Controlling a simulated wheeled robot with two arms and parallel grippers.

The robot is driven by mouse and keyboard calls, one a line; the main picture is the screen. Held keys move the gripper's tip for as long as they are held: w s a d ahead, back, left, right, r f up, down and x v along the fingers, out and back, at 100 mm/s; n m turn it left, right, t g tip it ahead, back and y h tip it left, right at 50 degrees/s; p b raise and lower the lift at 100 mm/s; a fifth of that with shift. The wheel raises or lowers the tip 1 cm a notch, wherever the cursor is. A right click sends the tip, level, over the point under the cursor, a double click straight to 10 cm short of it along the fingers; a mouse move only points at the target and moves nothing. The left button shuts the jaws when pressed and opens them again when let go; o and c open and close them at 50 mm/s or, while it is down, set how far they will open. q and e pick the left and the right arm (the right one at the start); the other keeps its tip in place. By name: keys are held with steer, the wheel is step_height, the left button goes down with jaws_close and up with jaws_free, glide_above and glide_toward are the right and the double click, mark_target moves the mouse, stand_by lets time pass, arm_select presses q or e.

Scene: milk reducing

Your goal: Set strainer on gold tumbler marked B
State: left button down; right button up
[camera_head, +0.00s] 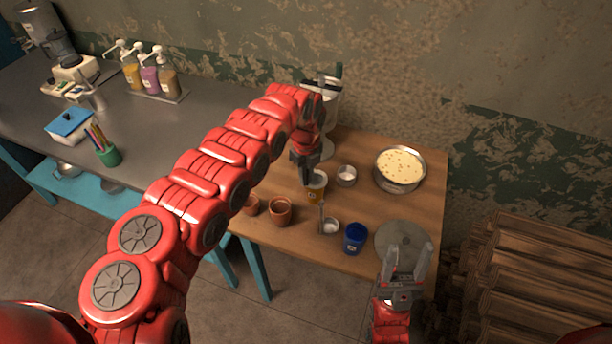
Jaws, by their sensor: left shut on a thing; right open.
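The gold tumbler (315,194), with a pale label too small to read, stands upright on the wooden table. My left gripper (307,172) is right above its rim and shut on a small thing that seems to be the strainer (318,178). A pale round shape shows at the tumbler's mouth. The gripper hides much of it, and I cannot tell whether it rests on the rim. My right gripper (404,258) is open and empty at the table's front right, over a grey round disc (402,236).
On the wooden table (360,205) are a blue cup (355,239), a small metal vessel with a handle (331,227), a metal cup (346,176), clay cups (280,211) and a wide pan of pale liquid (399,168). A grey counter (150,125) with pump bottles adjoins at left.

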arm_select(q)
steer(key=shift+c, duration=1.8)
jaws_free()
steer(key=shift+r+p, duration=0.55)
steer(key=shift+r, duration=0.55)
steer(key=shift+r+p, duration=0.65)
steer(key=shift+r, duration=1.25)
